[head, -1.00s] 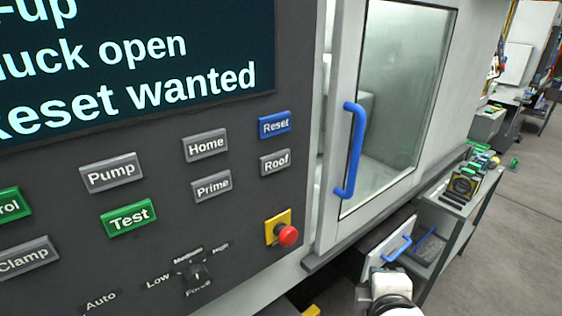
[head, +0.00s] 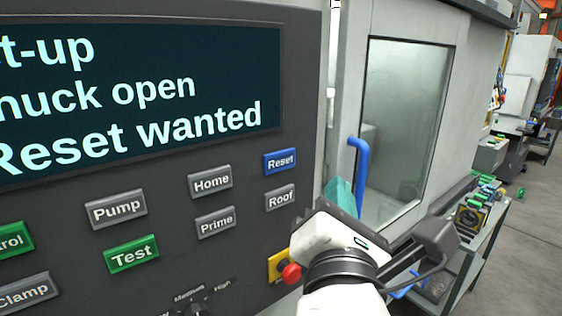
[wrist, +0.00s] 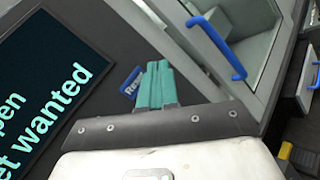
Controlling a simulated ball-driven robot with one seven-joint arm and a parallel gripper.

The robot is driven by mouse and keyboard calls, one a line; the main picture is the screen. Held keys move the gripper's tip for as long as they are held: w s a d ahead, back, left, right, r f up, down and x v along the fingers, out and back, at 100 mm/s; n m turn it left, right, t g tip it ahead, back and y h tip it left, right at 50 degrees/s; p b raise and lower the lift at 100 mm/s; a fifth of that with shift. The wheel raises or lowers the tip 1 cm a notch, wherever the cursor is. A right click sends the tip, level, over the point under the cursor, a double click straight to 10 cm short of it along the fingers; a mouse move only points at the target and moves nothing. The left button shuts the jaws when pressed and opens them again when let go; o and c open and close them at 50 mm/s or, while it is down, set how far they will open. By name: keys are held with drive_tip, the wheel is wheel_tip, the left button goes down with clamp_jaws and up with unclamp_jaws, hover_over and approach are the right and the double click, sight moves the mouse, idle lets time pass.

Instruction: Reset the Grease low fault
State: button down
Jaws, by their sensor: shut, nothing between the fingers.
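The blue Reset button (head: 279,161) is at the upper right of the dark control panel, above the grey Roof button (head: 280,198). The screen (head: 140,95) reads "Reset wanted" on its lowest line. My gripper (head: 340,192) is right of the Reset button in the head view, its teal fingers partly hidden behind its own body. In the wrist view the teal fingers (wrist: 156,82) are shut together and empty. The Reset button (wrist: 131,82) shows just left of them there, partly covered. I cannot tell the gap between fingertips and panel.
The machine door with its blue handle (head: 359,175) stands right of the panel, close behind my gripper. A yellow-backed red stop knob (head: 291,273) is below the buttons. A cart (head: 480,235) with small parts stands at the right, with open floor beyond.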

drive_tip(key=b, duration=0.2)
approach(292, 155)
drive_tip(key=w+d, duration=0.3)
drive_tip(key=shift+w+a+r, duration=0.4)
drive_tip(key=shift+w+a, duration=0.2)
drive_tip(key=shift+a, duration=0.1)
idle(1.6)
drive_tip(key=shift+w+a, duration=0.2)
drive_tip(key=shift+w, duration=0.1)
drive_tip(key=shift+w+a+p, duration=0.2)
drive_tip(key=shift+w+p, duration=0.15)
drive_tip(key=shift+p, duration=0.05)
idle(0.7)
drive_tip(key=shift+s+d, duration=0.1)
drive_tip(key=shift+s, duration=0.05)
drive_tip(key=shift+s+d+p, duration=0.3)
drive_tip(key=shift+s+p, duration=0.2)
drive_tip(key=shift+s, duration=0.05)
